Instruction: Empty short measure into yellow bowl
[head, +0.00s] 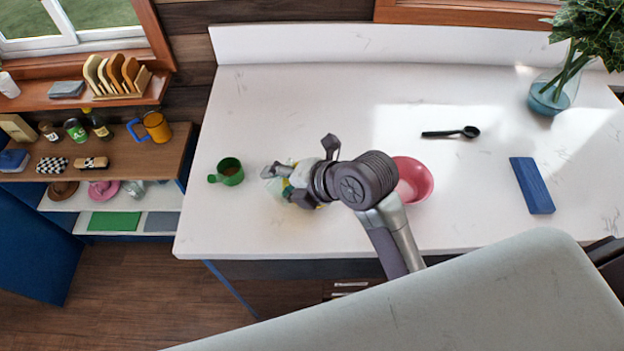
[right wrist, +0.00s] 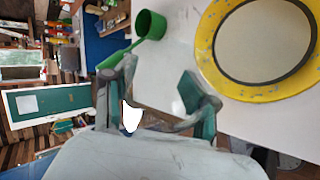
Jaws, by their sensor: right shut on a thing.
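A small green measure (head: 231,170) with brownish contents sits on the white counter, its short handle pointing left. It also shows in the right wrist view (right wrist: 150,24), beyond the fingers. My right gripper (head: 297,172) is low over the counter, to the right of the measure, with a visible gap between them. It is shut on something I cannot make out. The yellow bowl (right wrist: 209,62) is close beside the right finger in the right wrist view; its middle looks grey with a dark edge. In the head view the gripper mostly hides it. My left gripper is not in view.
A pink bowl (head: 420,181) stands right of my right wrist, partly hidden by it. A black spoon (head: 450,132), a blue slab (head: 532,185) and a vase (head: 548,96) are farther right. Shelves (head: 145,160) with small goods stand left. The back of the counter is clear.

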